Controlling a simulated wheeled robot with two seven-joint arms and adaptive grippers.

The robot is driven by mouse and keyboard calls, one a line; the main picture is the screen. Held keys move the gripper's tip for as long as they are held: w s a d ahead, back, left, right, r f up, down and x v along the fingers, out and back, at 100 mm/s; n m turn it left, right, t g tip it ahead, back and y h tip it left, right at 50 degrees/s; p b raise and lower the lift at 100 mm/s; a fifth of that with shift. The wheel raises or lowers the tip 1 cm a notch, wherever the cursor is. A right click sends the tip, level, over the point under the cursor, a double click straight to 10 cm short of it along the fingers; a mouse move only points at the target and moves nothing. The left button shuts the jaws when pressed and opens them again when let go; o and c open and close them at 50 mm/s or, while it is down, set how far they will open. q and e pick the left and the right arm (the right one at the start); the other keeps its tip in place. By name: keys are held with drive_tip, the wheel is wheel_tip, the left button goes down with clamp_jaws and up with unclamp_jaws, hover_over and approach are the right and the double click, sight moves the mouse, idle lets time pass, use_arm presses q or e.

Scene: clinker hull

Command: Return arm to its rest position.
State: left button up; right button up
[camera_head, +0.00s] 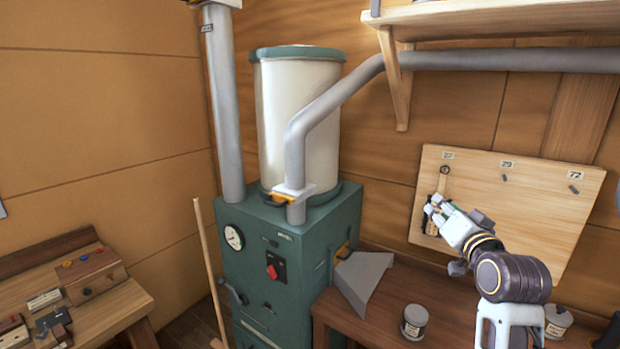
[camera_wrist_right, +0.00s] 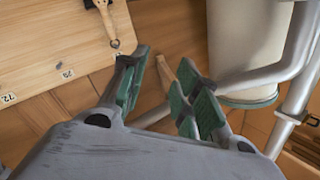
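My right arm comes in from the lower right in the head view. Its gripper (camera_head: 436,208) is in front of the left part of a pale wooden pegboard (camera_head: 520,205). In the right wrist view the green-padded fingers (camera_wrist_right: 165,88) stand apart with nothing held between them; only the wall and a shelf bracket show behind. A tool (camera_wrist_right: 108,22) hangs by its ring from a peg on the board, to the left of the fingers and apart from them. In the head view the gripper partly hides this tool (camera_head: 443,180). My left gripper is not in view.
A green machine (camera_head: 285,260) with a white drum (camera_head: 300,120) and grey pipes stands left of the arm. A brown bench (camera_head: 385,320) below holds a grey tin (camera_head: 414,321) and a grey hood (camera_head: 362,278). A shelf (camera_head: 480,20) overhangs above.

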drive_tip(key=s+a+f+n+g+y, duration=0.1)
drive_tip(key=s+f+g, duration=0.1)
drive_tip(key=f, duration=0.5)
drive_tip(key=s+a+f+n+g, duration=0.1)
drive_tip(key=a+f+n+g, duration=0.1)
drive_tip(key=f, duration=0.5)
drive_tip(key=s+a+f+n+g, duration=0.3)
drive_tip(key=s+f+g, duration=0.2)
drive_tip(key=s+f, duration=0.8)
drive_tip(key=s+a+f+n+g, duration=0.2)
drive_tip(key=s+f+g, duration=0.3)
drive_tip(key=s+f, duration=0.75)
wheel_tip(320, 180, down, 36)
drive_tip(key=s+g+b, duration=0.1)
drive_tip(key=s, duration=0.1)
drive_tip(key=s+d+f, duration=0.2)
drive_tip(key=s+f, duration=0.8)
drive_tip(key=s, duration=0.1)
drive_tip(key=s+d+f+g, duration=0.1)
drive_tip(key=s+f, duration=0.9)
drive_tip(key=shift+s+d+f+n+g+b, duration=0.25)
drive_tip(key=shift+s+d+n+g+b, duration=0.05)
drive_tip(key=shift+s+d+n+b, duration=0.15)
